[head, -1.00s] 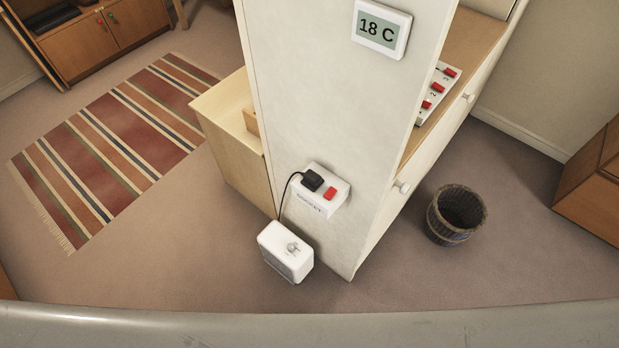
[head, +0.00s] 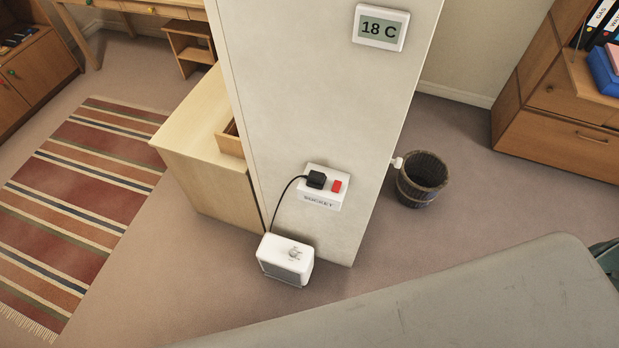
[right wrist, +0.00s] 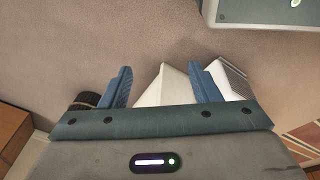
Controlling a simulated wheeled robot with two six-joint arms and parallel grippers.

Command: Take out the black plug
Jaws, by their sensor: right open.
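The black plug (head: 316,179) sits in the white wall socket (head: 325,201) on the side of the cream panel, beside a red switch (head: 337,186). Its black cable runs down to a white box (head: 285,260) on the floor. In the right wrist view my right gripper (right wrist: 160,85) is open and empty, its two blue fingers apart. The white box (right wrist: 233,82) shows to the right beyond the fingers, and a pale panel edge (right wrist: 163,86) shows between them. The plug is not visible there. My left gripper is in no view.
A thermostat display (head: 381,27) reading 18 C is high on the panel. A pale wooden cabinet (head: 205,165) is at the left, near a striped rug (head: 85,190). Carpet in front is clear.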

